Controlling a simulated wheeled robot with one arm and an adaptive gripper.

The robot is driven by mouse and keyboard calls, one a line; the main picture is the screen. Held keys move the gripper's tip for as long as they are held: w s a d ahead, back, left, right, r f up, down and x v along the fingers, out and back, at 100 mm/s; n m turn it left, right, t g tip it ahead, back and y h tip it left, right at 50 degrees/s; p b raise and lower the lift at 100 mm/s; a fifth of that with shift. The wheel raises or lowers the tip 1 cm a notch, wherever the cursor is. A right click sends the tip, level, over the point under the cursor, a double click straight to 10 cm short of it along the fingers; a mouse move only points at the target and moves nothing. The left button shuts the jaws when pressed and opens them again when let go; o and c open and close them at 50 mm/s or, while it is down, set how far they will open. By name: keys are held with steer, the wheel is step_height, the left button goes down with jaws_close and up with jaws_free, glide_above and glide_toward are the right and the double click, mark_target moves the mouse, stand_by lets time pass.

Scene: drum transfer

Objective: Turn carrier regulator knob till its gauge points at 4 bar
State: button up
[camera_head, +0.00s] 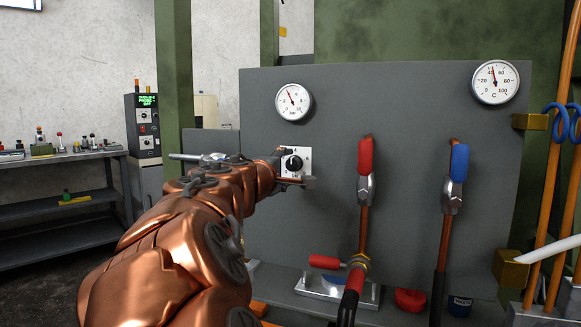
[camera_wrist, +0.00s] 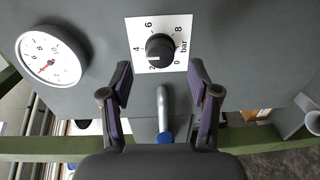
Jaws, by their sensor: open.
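The black regulator knob (camera_head: 293,163) sits on a white square plate on the grey panel. In the wrist view the knob (camera_wrist: 160,48) has a white mark towards its left side, on the side of the printed 2 and 4. The bar gauge (camera_head: 293,102) hangs above the knob; its red needle points up and slightly left, its small digits hard to read. It also shows in the wrist view (camera_wrist: 52,55), turned. My gripper (camera_wrist: 160,78) is open, its fingers apart on both sides below the knob, not closed on it. In the head view my arm partly hides the fingers.
A second gauge (camera_head: 495,82) is at upper right. A red-handled valve (camera_head: 366,157) and a blue-handled valve (camera_head: 459,164) stand right of the knob. A metal lever (camera_wrist: 163,115) with a blue end lies below the knob in the wrist view. A workbench (camera_head: 62,157) is left.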

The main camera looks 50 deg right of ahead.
steer(key=v, duration=0.7)
stand_by(0.6)
steer(key=s+a+f+m+g+y+p, duration=0.25)
steer(key=s+y+p, duration=0.2)
steer(key=p, duration=0.55)
steer(key=s+a+f+m+g+y+p, duration=0.25)
steer(key=s+p, duration=0.35)
steer(key=p, duration=0.3)
steer(key=s+a+r+g+y+p, duration=0.1)
steer(key=s+a+y+p, duration=0.3)
steer(key=s+a+p, duration=0.3)
steer(key=s+a+g+y+p, duration=0.2)
steer(key=s+a+y+p, duration=0.3)
steer(key=a, duration=0.9)
steer(key=s+p, duration=0.2)
steer(key=p, duration=0.2)
steer(key=shift+s+a+r+g, duration=0.3)
steer(key=shift+s+r, duration=0.1)
